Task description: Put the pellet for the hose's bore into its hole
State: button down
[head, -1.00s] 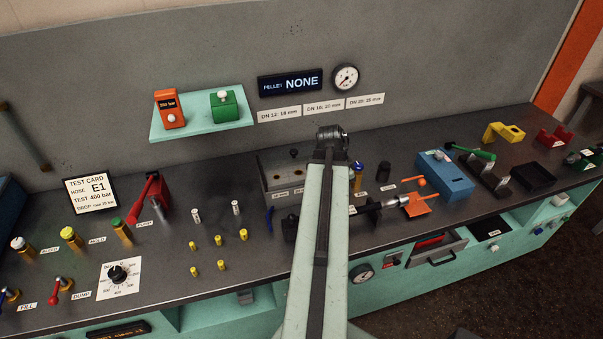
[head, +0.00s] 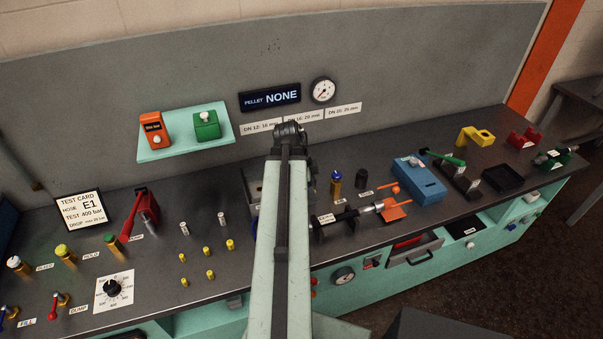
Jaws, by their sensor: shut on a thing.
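Small yellow cylinders (head: 205,252) stand in a loose group on the dark bench, left of my arm. Two pale metallic cylinders (head: 222,220) stand behind them. A black hose (head: 345,216) lies right of my arm, with a label and a silver fitting by an orange piece (head: 397,209). The grey box (head: 254,190) is mostly hidden behind my arm; its holes are not visible now. My gripper's fingers are hidden behind my arm, so I cannot see what they hold. The pellet display (head: 270,97) reads NONE.
Wall labels (head: 302,118) pair DN sizes with millimetres. A test card (head: 81,208) names hose E1 and 400 bar. A red lever pump (head: 145,210), a blue box (head: 418,180) and a brass-and-blue post (head: 336,184) stand on the bench. Bare bench surrounds the yellow cylinders.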

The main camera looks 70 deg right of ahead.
jog(key=shift+r, duration=0.15)
jog(key=w+d+f+b, duration=0.1)
jog(key=w+d+b, duration=0.1)
jog(key=w+d, duration=0.6)
jog(key=d, duration=0.4)
jog(key=shift+w+d+f, duration=0.25)
jog(key=shift+d+f, duration=0.05)
jog(key=shift+f, duration=0.05)
jog(key=f+b, duration=0.3)
jog(key=shift+w+d+f, duration=0.25)
jog(key=shift+d+f, duration=0.05)
jog(key=shift+f+b, duration=0.6)
jog(key=shift+b, duration=0.3)
jog(key=c, duration=1.4)
grip_release()
jog(key=shift+o, duration=0.2)
jog(key=shift+r, duration=0.15)
